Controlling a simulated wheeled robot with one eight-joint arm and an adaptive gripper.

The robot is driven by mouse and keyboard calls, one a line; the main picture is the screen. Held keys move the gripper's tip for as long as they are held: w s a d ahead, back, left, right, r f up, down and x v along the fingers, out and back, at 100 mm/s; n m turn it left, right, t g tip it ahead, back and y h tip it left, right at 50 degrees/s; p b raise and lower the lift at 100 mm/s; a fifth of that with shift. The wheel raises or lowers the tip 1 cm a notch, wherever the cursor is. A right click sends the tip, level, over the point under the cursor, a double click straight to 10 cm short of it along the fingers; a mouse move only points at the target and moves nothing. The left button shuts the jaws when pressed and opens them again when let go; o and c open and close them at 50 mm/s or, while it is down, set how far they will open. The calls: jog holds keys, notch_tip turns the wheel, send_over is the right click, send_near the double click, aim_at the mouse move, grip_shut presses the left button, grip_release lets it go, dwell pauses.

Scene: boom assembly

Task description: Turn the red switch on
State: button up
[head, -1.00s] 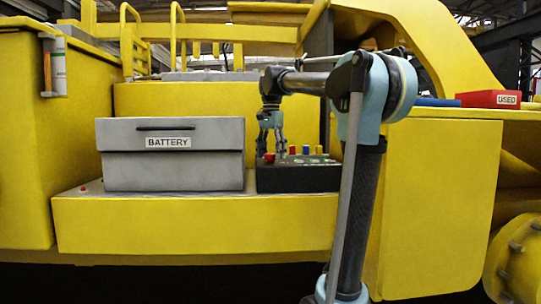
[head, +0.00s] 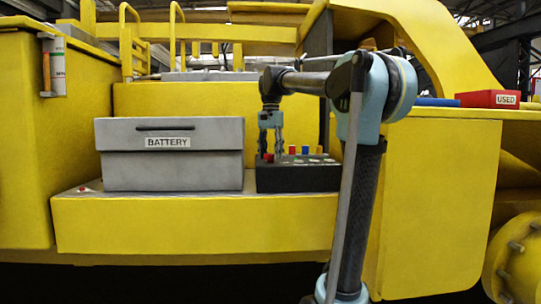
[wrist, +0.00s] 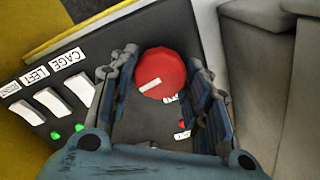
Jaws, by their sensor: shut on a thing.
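The red switch (wrist: 160,73) is a round red knob with a white mark on top, on a dark control box. In the wrist view it lies between the two fingers of my gripper (wrist: 165,85), which is shut on it from both sides. In the head view my gripper (head: 271,153) points straight down over the left end of the control box (head: 298,178). The red switch (head: 268,158) shows there low between the fingertips, partly hidden. A small red light (wrist: 182,125) shows on the panel near the knob.
A grey battery box (head: 173,175) stands just left of the control box. White labelled switches (wrist: 50,100) with green lights (wrist: 55,136) sit beside the knob. Small coloured knobs (head: 305,150) stand behind on the box. A red bin marked USED (head: 490,99) is at the right.

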jog(key=n, duration=0.4)
jog(key=shift+n, duration=0.3)
jog(key=n, duration=0.3)
jog(key=shift+n, duration=0.3)
jog(key=n, duration=0.4)
jog(key=shift+n, duration=1.8)
jog(key=o, duration=1.1)
jog(key=shift+d, duration=0.1)
jog(key=shift+c, duration=0.2)
notch_tip(320, 180, up, 12)
